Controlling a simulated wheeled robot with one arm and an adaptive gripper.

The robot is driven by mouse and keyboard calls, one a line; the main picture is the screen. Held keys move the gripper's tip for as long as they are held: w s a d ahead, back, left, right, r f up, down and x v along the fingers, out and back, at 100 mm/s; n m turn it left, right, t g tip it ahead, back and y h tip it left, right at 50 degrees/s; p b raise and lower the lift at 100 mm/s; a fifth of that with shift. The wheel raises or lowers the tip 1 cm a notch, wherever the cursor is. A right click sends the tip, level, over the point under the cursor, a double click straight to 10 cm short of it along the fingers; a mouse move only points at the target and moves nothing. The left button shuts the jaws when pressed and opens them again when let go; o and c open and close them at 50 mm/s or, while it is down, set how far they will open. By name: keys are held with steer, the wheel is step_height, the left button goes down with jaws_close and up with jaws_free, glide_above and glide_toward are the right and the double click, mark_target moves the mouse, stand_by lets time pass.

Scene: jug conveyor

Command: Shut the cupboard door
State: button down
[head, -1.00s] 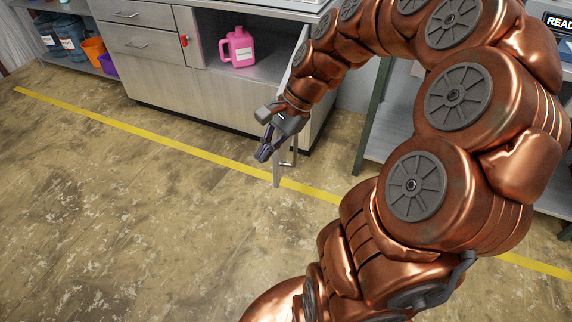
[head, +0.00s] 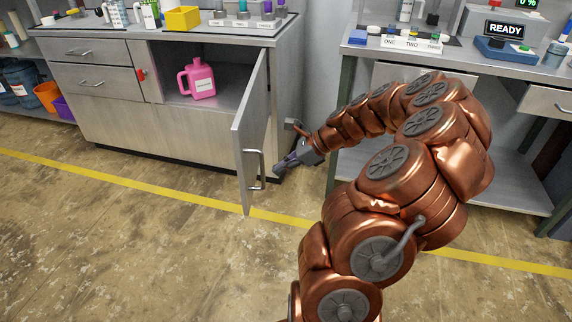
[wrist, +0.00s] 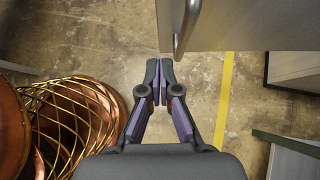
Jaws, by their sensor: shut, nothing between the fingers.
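The cupboard door (head: 250,135) stands open, swung out toward me from the right side of the cupboard opening. Its bar handle (head: 255,170) is near the door's free edge. My gripper (head: 277,172) is shut and empty, just right of the door in the head view, at about handle height. In the wrist view the shut fingertips (wrist: 159,64) point toward the door's edge, with the handle (wrist: 186,28) just ahead and right. I cannot tell whether they touch the door. A pink jug (head: 200,81) stands inside the open cupboard.
A yellow bin (head: 183,18) and several small items stand on the counter above. A workbench (head: 440,58) with a READY display is at the right. A yellow line (head: 95,179) crosses the floor. The floor left of the door is clear.

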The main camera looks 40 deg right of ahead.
mark_target(244, 181)
steer(key=x, duration=0.5)
steer(key=r+x, duration=0.1)
steer(key=x, duration=0.1)
steer(key=shift+w+a, duration=0.55)
steer(key=shift+w+a+b, duration=0.3)
steer(key=shift+w+a, duration=0.1)
steer(key=shift+w, duration=0.1)
